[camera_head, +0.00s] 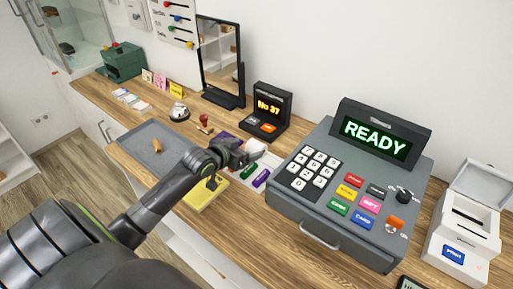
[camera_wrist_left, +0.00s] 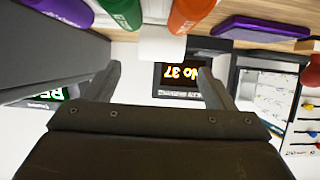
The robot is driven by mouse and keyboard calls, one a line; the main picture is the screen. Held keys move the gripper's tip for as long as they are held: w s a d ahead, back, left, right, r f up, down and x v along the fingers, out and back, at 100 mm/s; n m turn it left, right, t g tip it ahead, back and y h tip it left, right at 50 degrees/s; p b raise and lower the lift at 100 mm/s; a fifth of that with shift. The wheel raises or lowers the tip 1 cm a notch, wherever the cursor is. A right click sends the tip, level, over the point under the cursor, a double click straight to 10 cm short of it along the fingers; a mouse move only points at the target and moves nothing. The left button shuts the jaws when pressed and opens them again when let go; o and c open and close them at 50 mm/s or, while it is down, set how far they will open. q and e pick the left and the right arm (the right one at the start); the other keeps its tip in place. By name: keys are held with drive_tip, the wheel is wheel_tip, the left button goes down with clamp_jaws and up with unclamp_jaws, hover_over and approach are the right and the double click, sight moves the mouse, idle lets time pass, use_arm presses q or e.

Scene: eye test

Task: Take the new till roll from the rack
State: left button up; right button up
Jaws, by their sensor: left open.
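A white till roll (camera_head: 255,146) lies on the counter between the dark display and the cash register. It also shows in the left wrist view (camera_wrist_left: 162,44), just beyond my fingertips and in line with the gap between them. My left gripper (camera_head: 248,157) is open and empty beside the roll; the head view does not show clearly whether they touch. In the left wrist view its two fingers (camera_wrist_left: 158,70) are spread apart. I cannot make out the rack clearly, as my gripper covers part of that spot. My right gripper is not in view.
A green marker (camera_head: 248,171) and a purple marker (camera_head: 261,178) lie beside the gripper. The cash register (camera_head: 336,218) reads READY. A white printer (camera_head: 452,245) with raised lid stands at right. A grey tray (camera_head: 133,140) and yellow pad (camera_head: 203,196) lie nearby. The "No 37" display (camera_head: 267,106) stands behind.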

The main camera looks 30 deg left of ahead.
sight(255, 144)
use_arm(q)
drive_tip(key=shift+p+x, duration=0.65)
drive_tip(key=shift+x, duration=2.15)
drive_tip(key=shift+r, duration=0.15)
drive_tip(key=shift+c, duration=0.3)
drive_tip(key=c, duration=1)
